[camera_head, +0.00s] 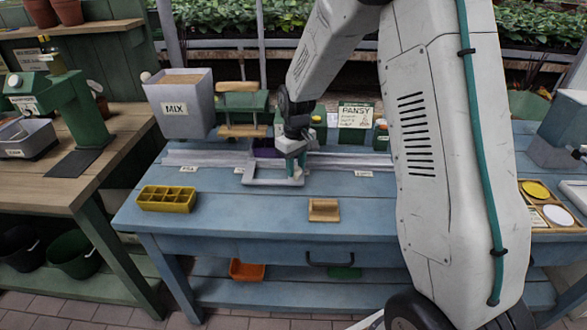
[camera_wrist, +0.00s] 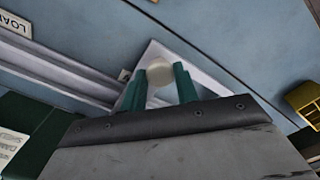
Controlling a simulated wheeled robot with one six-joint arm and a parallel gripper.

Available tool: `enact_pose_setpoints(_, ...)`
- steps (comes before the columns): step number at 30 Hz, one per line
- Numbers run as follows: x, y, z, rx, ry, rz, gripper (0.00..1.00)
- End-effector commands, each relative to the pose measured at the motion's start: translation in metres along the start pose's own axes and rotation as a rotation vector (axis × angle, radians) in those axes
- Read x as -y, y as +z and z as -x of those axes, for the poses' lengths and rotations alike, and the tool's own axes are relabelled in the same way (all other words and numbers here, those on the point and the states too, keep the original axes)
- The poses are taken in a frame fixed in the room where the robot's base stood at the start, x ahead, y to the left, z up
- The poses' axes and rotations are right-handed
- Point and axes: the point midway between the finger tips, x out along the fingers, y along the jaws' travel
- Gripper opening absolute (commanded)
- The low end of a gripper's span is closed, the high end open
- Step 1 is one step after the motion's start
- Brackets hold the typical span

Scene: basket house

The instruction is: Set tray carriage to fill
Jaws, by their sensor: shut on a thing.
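The tray carriage (camera_head: 262,183) is a pale grey flat frame at the front of a grey rail (camera_head: 335,161) on the blue bench. My gripper (camera_head: 296,176) points down at the carriage's right end. In the wrist view, my green fingers (camera_wrist: 160,92) are shut on a pale round knob (camera_wrist: 160,71) above the carriage plate (camera_wrist: 205,80). The carriage stands between small labels on the left (camera_head: 188,169) and a label on the right (camera_head: 363,174). The left labels are too small to read surely. A label reading "LOA" (camera_wrist: 14,24) is cut off in the wrist view.
A grey MIX hopper (camera_head: 181,105) and a wooden-handled press (camera_head: 243,110) stand over the rail behind the carriage. A yellow cell tray (camera_head: 166,199) and a small wooden block (camera_head: 323,210) lie on the bench front. A PANSY card (camera_head: 355,117) stands behind.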

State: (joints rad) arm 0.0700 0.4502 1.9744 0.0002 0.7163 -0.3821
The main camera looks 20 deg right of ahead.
Motion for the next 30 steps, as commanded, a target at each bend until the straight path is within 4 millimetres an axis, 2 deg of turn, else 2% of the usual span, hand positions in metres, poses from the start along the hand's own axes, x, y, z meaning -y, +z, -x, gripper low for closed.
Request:
enact_pose_setpoints(14,-0.002,0.0,0.0,0.003,-0.001,-0.009,0.0)
enact_pose_setpoints(15,-0.002,0.0,0.0,0.003,-0.001,-0.008,0.41)
enact_pose_setpoints(16,-0.002,-0.001,0.0,0.003,-0.001,-0.008,0.5)
enact_pose_setpoints(25,-0.001,-0.001,0.001,0.001,0.0,-0.007,0.52)
enact_pose_setpoints(30,-0.001,-0.002,0.019,-0.002,0.001,-0.007,0.52)
